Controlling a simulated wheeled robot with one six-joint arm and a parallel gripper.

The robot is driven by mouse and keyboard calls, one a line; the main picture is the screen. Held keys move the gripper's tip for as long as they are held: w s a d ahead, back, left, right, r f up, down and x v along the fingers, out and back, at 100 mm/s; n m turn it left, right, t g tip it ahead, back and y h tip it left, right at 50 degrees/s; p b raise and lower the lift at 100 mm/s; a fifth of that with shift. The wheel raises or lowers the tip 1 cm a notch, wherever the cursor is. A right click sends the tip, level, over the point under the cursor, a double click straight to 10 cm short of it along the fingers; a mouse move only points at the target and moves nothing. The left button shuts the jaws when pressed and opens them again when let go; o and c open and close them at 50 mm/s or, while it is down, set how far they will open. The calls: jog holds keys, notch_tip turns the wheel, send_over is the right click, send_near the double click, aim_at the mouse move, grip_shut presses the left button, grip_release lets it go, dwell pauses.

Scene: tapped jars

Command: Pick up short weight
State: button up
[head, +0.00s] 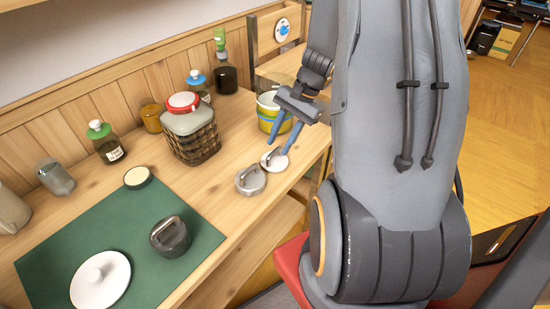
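My gripper (278,147) points down near the table's right edge. Its two blue fingers are spread apart. A flat, pale round piece with a handle (274,161) lies just below the fingertips; I cannot tell whether they touch it. A low grey weight with a loop handle (250,181) stands beside it, to the lower left. A taller dark grey weight with a handle (170,238) stands on the green mat. No label shows which one is the short weight.
The green mat (60,254) also bears a white knobbed lid (100,281). A red-lidded jar in a wicker sleeve (190,130) stands left of my gripper. A yellow-green striped pot (268,113) stands close behind the fingers. Several bottles line the wall.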

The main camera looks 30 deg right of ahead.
aim_at(275, 157)
jog(key=shift+x, duration=1.25)
grip_shut()
jog(key=shift+r, duration=0.15)
